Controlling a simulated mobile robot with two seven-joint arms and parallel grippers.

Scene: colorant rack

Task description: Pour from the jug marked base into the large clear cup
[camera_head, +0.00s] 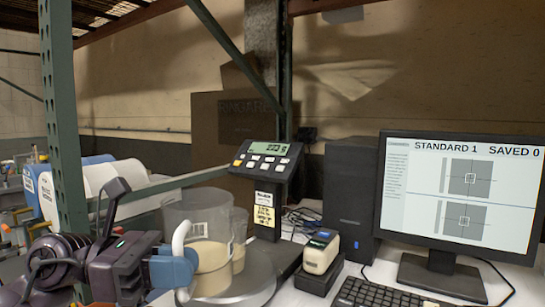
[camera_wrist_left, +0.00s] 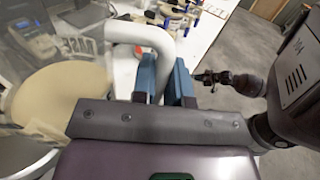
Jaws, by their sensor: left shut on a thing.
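The jug (camera_head: 212,262) is clear, with a white handle (camera_head: 181,241) and cream-coloured liquid inside. It looks close to upright at the scale's plate. Its handle also shows in the left wrist view (camera_wrist_left: 150,38), with part of a dark-lettered label (camera_wrist_left: 82,46). My left gripper (camera_head: 180,268) is shut on the handle, its blue fingers on either side of it. A clear cup (camera_head: 241,226) appears behind the jug to its right, also with cream liquid at its edge. The two overlap, so I cannot tell whether they touch. My right gripper is not in view.
The scale's round plate (camera_head: 255,283) lies under the vessels, with its lit display (camera_head: 265,150) behind. A small white-and-dark device (camera_head: 321,252), a keyboard (camera_head: 375,293) and a monitor (camera_head: 462,195) stand to the right. A green rack post (camera_head: 62,130) rises at left.

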